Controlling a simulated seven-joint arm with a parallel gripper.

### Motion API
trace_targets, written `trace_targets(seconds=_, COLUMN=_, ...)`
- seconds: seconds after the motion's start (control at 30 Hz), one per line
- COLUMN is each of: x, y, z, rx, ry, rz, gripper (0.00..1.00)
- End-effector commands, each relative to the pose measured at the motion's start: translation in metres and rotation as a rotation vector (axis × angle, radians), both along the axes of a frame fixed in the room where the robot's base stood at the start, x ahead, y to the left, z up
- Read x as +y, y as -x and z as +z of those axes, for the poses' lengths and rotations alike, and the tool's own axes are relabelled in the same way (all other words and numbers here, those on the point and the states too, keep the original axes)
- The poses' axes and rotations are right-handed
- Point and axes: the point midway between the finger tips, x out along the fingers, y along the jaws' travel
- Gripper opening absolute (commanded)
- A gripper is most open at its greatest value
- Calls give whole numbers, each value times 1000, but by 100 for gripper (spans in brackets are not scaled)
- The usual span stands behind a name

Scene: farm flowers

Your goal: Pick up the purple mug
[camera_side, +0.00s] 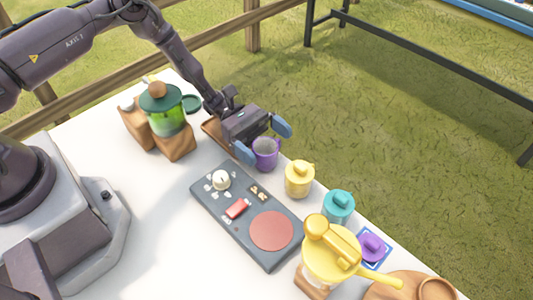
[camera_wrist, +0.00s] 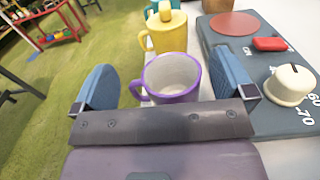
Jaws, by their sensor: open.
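The purple mug (camera_side: 266,153) stands upright on the white table near its far edge, beside the grey control panel. In the wrist view the purple mug (camera_wrist: 172,78) shows its pale, empty inside, with its handle on the left. My gripper (camera_side: 264,140) is open in the side view, its two blue fingers spread on either side of the mug. In the wrist view my gripper (camera_wrist: 166,85) has one finger to the left and one to the right of the mug, with gaps that look clear of it. The mug's lower part is partly hidden by the gripper body.
The grey panel (camera_side: 205,190) has a white knob, a red switch and a red disc. A green jar (camera_side: 167,112) sits on wooden blocks. Grass lies beyond the table edge.

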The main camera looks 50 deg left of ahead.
Motion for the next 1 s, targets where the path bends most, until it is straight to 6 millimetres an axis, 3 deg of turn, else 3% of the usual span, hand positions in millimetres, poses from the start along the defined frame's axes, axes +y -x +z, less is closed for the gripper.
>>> trace_targets(seconds=0.03, x=0, y=0, z=0, rx=0, ry=0, rz=0, gripper=98)
trace_targets(seconds=0.23, x=0, y=0, z=0, rx=0, ry=0, rz=0, gripper=52)
trace_targets(seconds=0.63, x=1, y=0, z=9, rx=0, ry=1, rz=1, gripper=52)
trace_targets(seconds=1.0, x=1, y=0, z=75, rx=-2, ry=0, rz=0, gripper=52)
